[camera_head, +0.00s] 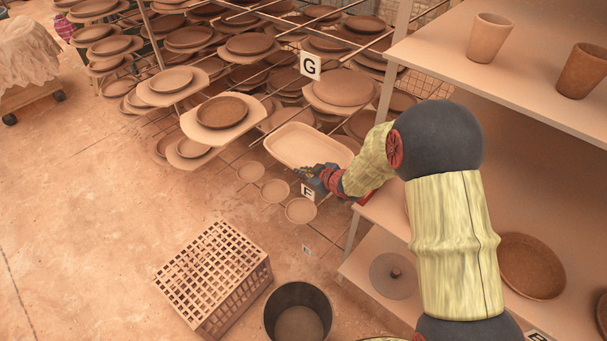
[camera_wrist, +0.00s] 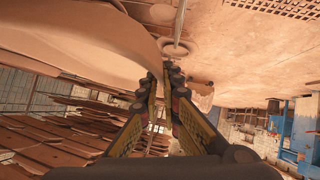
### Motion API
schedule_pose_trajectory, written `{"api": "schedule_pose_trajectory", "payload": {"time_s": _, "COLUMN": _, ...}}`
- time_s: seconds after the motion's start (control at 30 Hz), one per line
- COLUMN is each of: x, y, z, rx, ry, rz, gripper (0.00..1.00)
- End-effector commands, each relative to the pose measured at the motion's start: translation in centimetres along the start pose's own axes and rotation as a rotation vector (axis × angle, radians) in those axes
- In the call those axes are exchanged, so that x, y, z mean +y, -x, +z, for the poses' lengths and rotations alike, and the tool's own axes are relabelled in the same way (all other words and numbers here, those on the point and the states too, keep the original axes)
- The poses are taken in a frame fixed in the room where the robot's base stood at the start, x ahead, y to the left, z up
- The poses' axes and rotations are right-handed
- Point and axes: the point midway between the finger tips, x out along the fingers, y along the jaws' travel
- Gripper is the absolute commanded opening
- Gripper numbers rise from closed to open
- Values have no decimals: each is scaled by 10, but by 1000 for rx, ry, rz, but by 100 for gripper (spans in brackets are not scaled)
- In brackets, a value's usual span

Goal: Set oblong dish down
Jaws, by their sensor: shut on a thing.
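The oblong dish (camera_head: 298,145) is pale clay-coloured with a raised rim. It is beside the rack of plates, between the G sign (camera_head: 310,65) and the F sign (camera_head: 308,191). My gripper (camera_head: 318,172) is shut on the near edge of the dish. In the wrist view the dish (camera_wrist: 85,40) fills the upper left, and the fingers (camera_wrist: 163,78) close at its rim. I cannot tell whether the dish touches anything beneath it.
The rack holds many boards with round plates (camera_head: 222,112). Small discs (camera_head: 275,190) sit below the dish. A shelf unit (camera_head: 480,60) with cups stands at right. A slatted crate (camera_head: 215,275) and a dark bucket (camera_head: 298,312) are on the floor.

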Motion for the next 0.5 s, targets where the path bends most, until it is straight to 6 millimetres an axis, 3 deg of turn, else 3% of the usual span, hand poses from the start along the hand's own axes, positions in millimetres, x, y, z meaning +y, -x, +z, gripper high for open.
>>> {"api": "schedule_pose_trajectory", "payload": {"time_s": 0.17, "x": 1, "y": 0, "z": -2, "rx": 5, "ry": 2, "rz": 2, "gripper": 0}}
{"api": "schedule_pose_trajectory", "payload": {"time_s": 0.2, "x": 0, "y": 0, "z": 0, "rx": 0, "ry": 0, "rz": 0, "gripper": 8}}
{"api": "schedule_pose_trajectory", "payload": {"time_s": 0.3, "x": 0, "y": 0, "z": 0, "rx": 0, "ry": 0, "rz": 0, "gripper": 13}}
{"api": "schedule_pose_trajectory", "payload": {"time_s": 0.5, "x": 0, "y": 0, "z": 0, "rx": 0, "ry": 0, "rz": 0, "gripper": 13}}
